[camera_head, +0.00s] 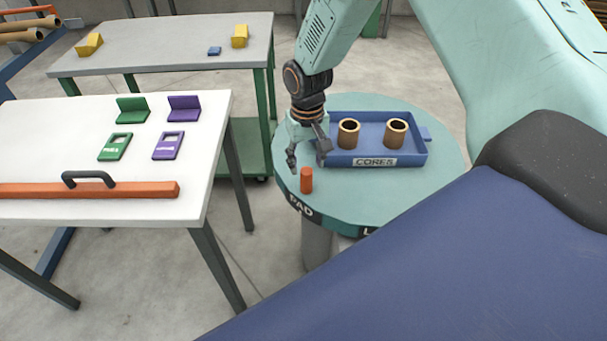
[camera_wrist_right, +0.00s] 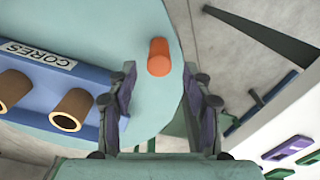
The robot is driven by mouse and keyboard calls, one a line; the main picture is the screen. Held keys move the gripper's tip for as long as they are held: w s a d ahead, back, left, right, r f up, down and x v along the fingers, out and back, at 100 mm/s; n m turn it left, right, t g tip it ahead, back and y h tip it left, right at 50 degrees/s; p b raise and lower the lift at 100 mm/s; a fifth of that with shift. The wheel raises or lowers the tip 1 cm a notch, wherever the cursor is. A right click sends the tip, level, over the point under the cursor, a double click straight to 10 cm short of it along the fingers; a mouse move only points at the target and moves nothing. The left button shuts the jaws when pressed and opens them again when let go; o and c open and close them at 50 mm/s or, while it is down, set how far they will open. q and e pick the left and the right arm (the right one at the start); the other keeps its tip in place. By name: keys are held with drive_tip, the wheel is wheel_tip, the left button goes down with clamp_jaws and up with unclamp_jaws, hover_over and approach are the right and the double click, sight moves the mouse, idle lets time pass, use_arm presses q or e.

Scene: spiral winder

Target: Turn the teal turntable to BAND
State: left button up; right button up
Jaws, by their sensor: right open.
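The teal turntable (camera_head: 400,205) is a round disc on a grey post. Its rim carries a PAD label (camera_head: 300,206) at the front left and part of another label near the front; no BAND label shows. An orange peg (camera_head: 306,180) stands upright near the turntable's edge. My right gripper (camera_head: 307,160) is open just above the turntable, behind the peg. In the right wrist view, the peg (camera_wrist_right: 158,57) lies ahead of the gap between the open fingers (camera_wrist_right: 160,100), apart from both. My left gripper is not in view.
A blue CORES tray (camera_head: 376,153) with two brown cores (camera_head: 348,133) sits on the turntable, close beside my right gripper. A white table (camera_head: 60,130) at left holds green and purple pieces and an orange bar (camera_head: 130,190) with a black handle. Another table (camera_head: 150,55) stands behind.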

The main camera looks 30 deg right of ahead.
sight(307, 170)
drive_tip(key=f, duration=0.4)
drive_tip(key=shift+w+d+f+b, duration=0.15)
drive_tip(key=shift+d+f+b, duration=0.1)
drive_tip(key=shift+f+b, duration=0.15)
drive_tip(key=shift+a+f, duration=0.3)
drive_tip(key=shift+d+f, duration=0.25)
drive_tip(key=shift+f, duration=0.05)
drive_tip(key=shift+a+r, duration=0.15)
drive_tip(key=shift+a, duration=0.05)
drive_tip(key=c, duration=0.5)
drive_tip(key=shift+d, duration=0.1)
clamp_jaws()
